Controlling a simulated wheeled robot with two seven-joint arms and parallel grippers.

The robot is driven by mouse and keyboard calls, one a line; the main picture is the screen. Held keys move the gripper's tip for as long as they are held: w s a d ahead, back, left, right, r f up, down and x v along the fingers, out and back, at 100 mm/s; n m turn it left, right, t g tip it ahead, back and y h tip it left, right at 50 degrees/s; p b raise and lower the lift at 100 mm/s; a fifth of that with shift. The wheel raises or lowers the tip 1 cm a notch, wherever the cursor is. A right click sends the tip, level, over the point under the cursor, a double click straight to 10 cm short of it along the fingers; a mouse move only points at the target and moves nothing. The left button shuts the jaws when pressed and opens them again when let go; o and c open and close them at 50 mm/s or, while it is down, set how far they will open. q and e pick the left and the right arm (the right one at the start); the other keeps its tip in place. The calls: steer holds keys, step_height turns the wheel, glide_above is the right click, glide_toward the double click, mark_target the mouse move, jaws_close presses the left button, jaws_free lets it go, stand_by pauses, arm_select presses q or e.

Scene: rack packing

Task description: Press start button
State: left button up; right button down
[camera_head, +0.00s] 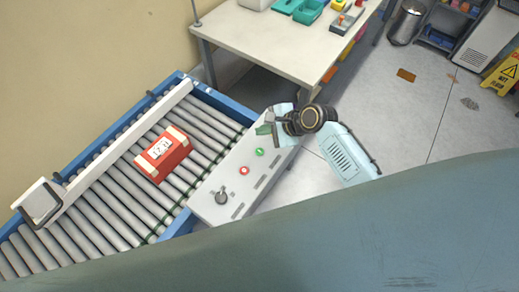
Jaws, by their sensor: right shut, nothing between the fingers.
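A light grey control panel (232,178) sits along the right side of the roller conveyor. It carries a green button (260,152), a red button (243,170) and a dark knob or switch (221,197). The green button appears to be the start button, but no label can be read. My right gripper (268,129) is shut and empty at the panel's far end, just beyond the green button in the picture. I cannot tell its height above the panel. Its arm comes in from the right. My left gripper is not in view.
A red box (162,154) with a white label lies on the conveyor rollers (110,195). A bin (406,22) and a yellow sign (505,72) stand at the far right. Open floor lies at the right.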

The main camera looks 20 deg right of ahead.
steer(key=shift+f, duration=0.15)
steer(key=b, duration=0.8)
glide_above(263, 152)
step_height(263, 152, down, 8)
steer(key=shift+r, duration=0.1)
steer(key=shift+f, duration=0.4)
steer(key=shift+f, duration=0.15)
stand_by(1.2)
steer(key=shift+f, duration=0.25)
